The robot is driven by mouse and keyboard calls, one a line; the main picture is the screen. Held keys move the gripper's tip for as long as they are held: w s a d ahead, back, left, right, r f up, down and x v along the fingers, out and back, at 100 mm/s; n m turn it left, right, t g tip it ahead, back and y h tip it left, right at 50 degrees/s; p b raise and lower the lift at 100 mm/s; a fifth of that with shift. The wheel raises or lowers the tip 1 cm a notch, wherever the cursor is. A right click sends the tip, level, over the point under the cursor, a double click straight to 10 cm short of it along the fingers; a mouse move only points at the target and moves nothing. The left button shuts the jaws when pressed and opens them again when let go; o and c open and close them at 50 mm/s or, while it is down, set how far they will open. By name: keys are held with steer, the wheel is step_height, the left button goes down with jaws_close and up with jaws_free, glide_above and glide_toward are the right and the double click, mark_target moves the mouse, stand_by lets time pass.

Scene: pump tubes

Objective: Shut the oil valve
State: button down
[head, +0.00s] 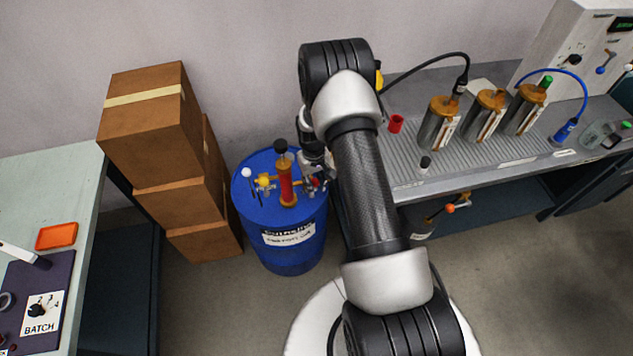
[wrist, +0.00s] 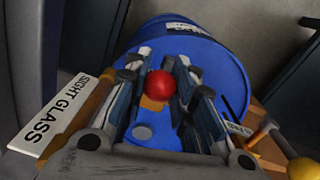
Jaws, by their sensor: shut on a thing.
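A blue drum (head: 280,247) stands on the floor with a red and brass pump body (head: 286,185) on its lid; the drum also shows in the wrist view (wrist: 225,60). A red ball knob (wrist: 161,86), which looks like a valve handle's end, sits between the fingers of my gripper (wrist: 163,72). My gripper is shut on this red knob. In the head view my gripper (head: 318,182) is at the right side of the pump, low over the lid. The valve body under the knob is mostly hidden by the fingers. I cannot read a label naming the oil valve.
A yellow knob (head: 264,180) and a white ball (head: 246,172) stand left of the pump. A "SIGHT GLASS" plate (wrist: 48,122) is close by my gripper's left side. Stacked boxes (head: 160,150) stand left; a grey bench (head: 500,165) with several canisters stands right.

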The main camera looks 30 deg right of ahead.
steer(key=shift+w+a+f+h+b, duration=0.1)
steer(key=shift+a+h+b, duration=0.45)
steer(key=shift+h, duration=0.15)
steer(key=shift+a+h, duration=0.1)
steer(key=shift+h, duration=0.2)
steer(key=c, duration=1.3)
jaws_free()
steer(key=shift+w, duration=0.1)
steer(key=shift+r, duration=0.25)
step_height(320, 180, up, 10)
steer(key=shift+f, duration=0.1)
